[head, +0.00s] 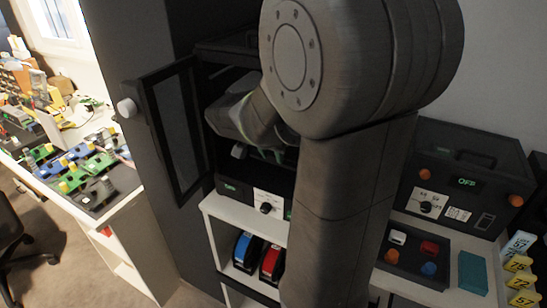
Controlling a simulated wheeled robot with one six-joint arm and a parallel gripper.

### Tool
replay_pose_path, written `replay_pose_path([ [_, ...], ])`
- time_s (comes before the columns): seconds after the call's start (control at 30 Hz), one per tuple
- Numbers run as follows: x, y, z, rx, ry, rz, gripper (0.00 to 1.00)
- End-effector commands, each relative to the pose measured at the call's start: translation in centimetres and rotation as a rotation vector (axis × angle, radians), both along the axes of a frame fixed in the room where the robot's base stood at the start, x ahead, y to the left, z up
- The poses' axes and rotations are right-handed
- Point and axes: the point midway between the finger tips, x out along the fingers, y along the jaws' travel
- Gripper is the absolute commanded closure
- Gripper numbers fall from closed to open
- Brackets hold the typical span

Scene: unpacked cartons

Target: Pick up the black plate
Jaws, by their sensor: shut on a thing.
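My gripper (240,151) is only partly in view, inside the open dark appliance at the centre. My own arm covers most of it. It is shut on a dark, thin thing (266,156), which I take to be the black plate. Only a small part of this thing shows against the dark interior. Its outline and its contact with the appliance cannot be made out.
The appliance's glass door (176,130) stands open to the left. Below are white shelves (222,208) with blue and red items. At right are a black control box (462,180) and a tray (399,273) of coloured pieces. A cluttered bench (125,205) stands left.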

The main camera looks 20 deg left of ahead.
Motion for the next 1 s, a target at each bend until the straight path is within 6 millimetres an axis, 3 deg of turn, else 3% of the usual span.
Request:
replay_pose_path([
  [0.6, -11.4, 1.6, -0.4, -0.002, 0.002, 0.008, 1.00],
  [1.0, -16.2, 2.2, -0.3, -0.004, 0.003, 0.005, 1.00],
])
